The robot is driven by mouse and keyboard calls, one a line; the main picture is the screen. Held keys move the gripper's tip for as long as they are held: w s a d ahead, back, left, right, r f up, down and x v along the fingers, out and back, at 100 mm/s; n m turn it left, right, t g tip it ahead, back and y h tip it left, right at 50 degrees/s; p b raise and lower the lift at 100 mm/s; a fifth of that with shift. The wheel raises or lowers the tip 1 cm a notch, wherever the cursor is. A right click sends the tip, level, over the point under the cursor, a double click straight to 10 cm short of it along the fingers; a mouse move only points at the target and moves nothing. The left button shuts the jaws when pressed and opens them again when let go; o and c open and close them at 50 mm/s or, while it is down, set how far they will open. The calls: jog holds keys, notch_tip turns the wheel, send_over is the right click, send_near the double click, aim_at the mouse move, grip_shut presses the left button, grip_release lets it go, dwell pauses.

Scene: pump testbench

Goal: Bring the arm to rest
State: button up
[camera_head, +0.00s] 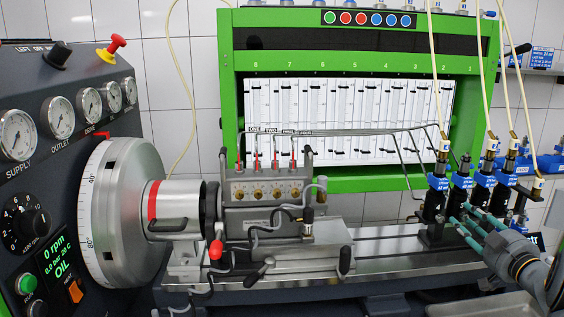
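My gripper (462,214) is at the right, at the end of my grey arm (528,268), which enters from the lower right edge. Its teal fingers point up and left toward the lower ends of the black and blue injectors. The fingers look spread apart, with nothing visible between them. I cannot tell whether they touch the injectors behind them. Most of the arm is out of view.
Several injectors (460,190) with cream hoses stand close to my gripper. A metal bench rail (390,245) runs left to a pump (265,190) and a graduated drum (115,213). A green cabinet (228,100) stands behind. A grey tray (480,306) lies at the lower right.

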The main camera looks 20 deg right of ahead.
jog(key=shift+r+m+p, duration=0.15)
jog(key=shift+m+p, duration=1)
jog(key=shift+m, duration=0.35)
